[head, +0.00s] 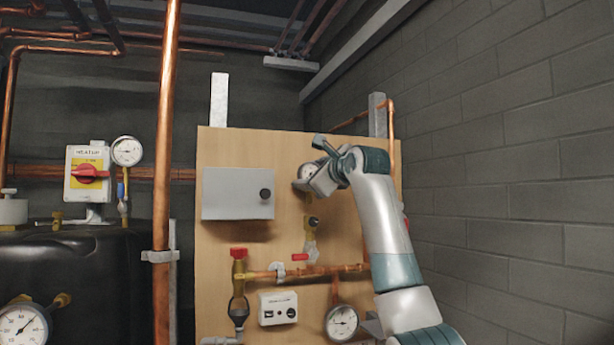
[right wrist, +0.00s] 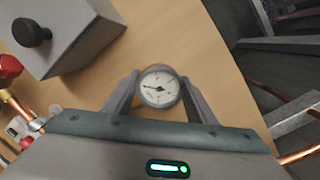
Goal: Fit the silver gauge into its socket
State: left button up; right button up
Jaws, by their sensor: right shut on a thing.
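The silver gauge (head: 307,171) has a round white dial with a dark needle. It is in the jaws of my right gripper (head: 303,180), in front of the upper part of the wooden board. In the right wrist view the gauge (right wrist: 159,87) sits between the two grey fingers of the gripper (right wrist: 157,96), dial facing the camera. A brass fitting (head: 312,222) with a dark end, perhaps the socket, is on the board below the gauge, apart from it. The underside of the gauge is hidden. My left gripper is out of view.
The wooden board (head: 230,150) carries a grey box (head: 238,194) left of the gripper, a red-capped valve (head: 239,254), a white controller (head: 278,308) and a lower gauge (head: 341,322). A vertical copper pipe (head: 164,130) stands left. A block wall (head: 510,150) is at right.

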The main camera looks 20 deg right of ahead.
aim_at(311, 196)
jog(key=shift+f, duration=0.1)
dwell(0.3)
jog(key=shift+f+b, duration=0.8)
jog(key=shift+f, duration=0.05)
jog(key=shift+s+r, duration=0.15)
jog(key=shift+r, duration=0.05)
jog(key=shift+f+b, duration=1.35)
jog(key=shift+f, duration=0.65)
dwell(3.1)
jog(key=o, duration=1.4)
